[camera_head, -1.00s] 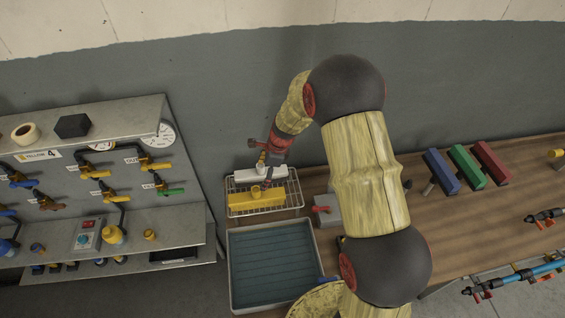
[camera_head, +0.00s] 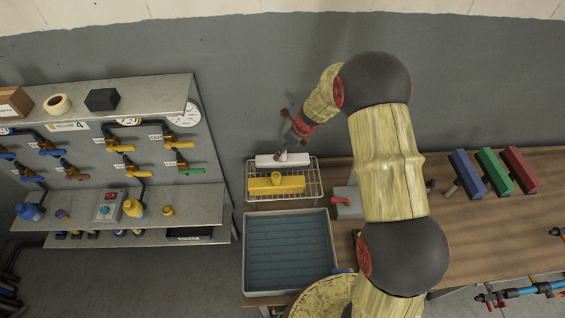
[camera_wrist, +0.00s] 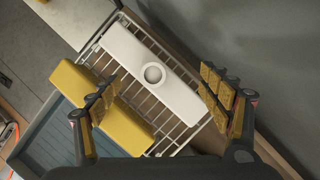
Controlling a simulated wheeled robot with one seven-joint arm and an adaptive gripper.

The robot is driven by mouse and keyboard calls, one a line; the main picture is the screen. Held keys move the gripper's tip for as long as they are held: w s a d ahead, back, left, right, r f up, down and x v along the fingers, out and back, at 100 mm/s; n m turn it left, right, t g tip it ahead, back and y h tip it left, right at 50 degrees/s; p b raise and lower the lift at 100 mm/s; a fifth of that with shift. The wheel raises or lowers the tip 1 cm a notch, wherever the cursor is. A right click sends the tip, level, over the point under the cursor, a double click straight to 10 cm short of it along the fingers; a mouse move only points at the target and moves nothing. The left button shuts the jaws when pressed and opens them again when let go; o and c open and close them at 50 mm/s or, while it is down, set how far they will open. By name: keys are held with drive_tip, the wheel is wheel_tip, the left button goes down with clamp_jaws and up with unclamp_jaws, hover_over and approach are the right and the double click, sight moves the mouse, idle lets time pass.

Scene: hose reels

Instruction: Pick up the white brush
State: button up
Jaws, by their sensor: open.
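The white brush (camera_head: 268,161), a long block with a round knob on top, lies on a wire rack (camera_head: 318,178), behind a similar yellow brush (camera_head: 291,186). In the wrist view the white brush (camera_wrist: 180,96) runs diagonally, its knob near mid-picture. My gripper (camera_wrist: 160,82) is open and empty. One finger shows over the yellow brush (camera_wrist: 126,127), the other on the far side of the white brush, with the knob between them. In the head view my gripper (camera_head: 283,138) is just above and behind the white brush; its fingers are hard to make out.
The grey wall (camera_head: 245,100) is close behind. A grey block with a red handle (camera_head: 340,201) sits right of the rack. Blue, green and red brushes (camera_head: 495,171) stand farther right on the wooden bench (camera_head: 480,225).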

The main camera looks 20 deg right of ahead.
sight(285, 152)
drive_tip(key=x, duration=0.4)
drive_tip(key=shift+s, duration=0.1)
drive_tip(key=shift+c, duration=1.3)
drive_tip(key=shift+s+f, duration=0.1)
drive_tip(key=shift+s, duration=0.1)
clamp_jaws()
